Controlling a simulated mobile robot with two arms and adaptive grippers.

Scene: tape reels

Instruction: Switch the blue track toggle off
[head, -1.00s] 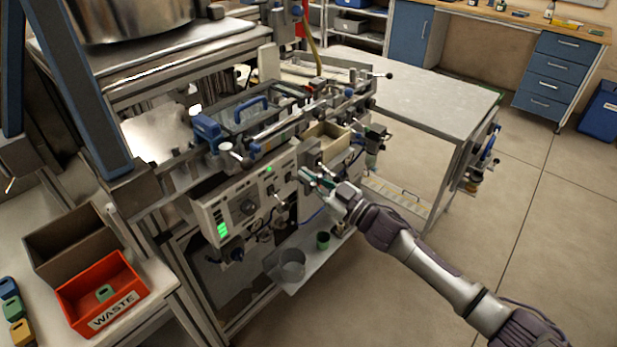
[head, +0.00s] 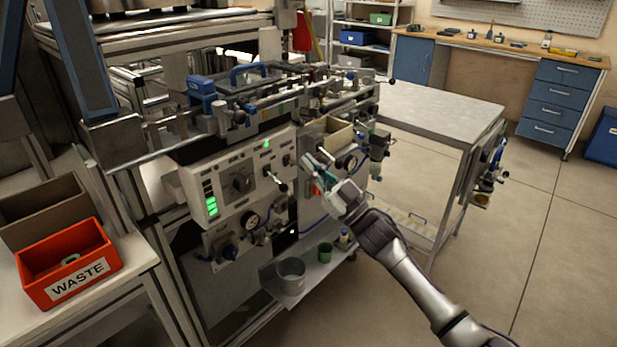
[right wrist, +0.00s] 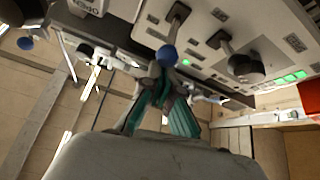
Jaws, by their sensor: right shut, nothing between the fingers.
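The blue track toggle shows in the right wrist view as a metal lever with a blue ball tip (right wrist: 167,55) on the pale control panel (right wrist: 205,40). In the head view I cannot pick it out; my right gripper is in front of that end of the panel. My right gripper (head: 314,163) is at the right end of the panel (head: 228,190). In the right wrist view its teal fingers (right wrist: 160,98) are shut and empty, with their tips close to the blue ball. I cannot tell whether they touch it. My left gripper is out of view.
A second lever with a black ball (right wrist: 245,66) stands beside the blue one. Green lights (head: 211,206) glow on the panel. A red waste bin (head: 68,265) is at left. A shelf with a grey pot (head: 291,272) is below. Floor at right is clear.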

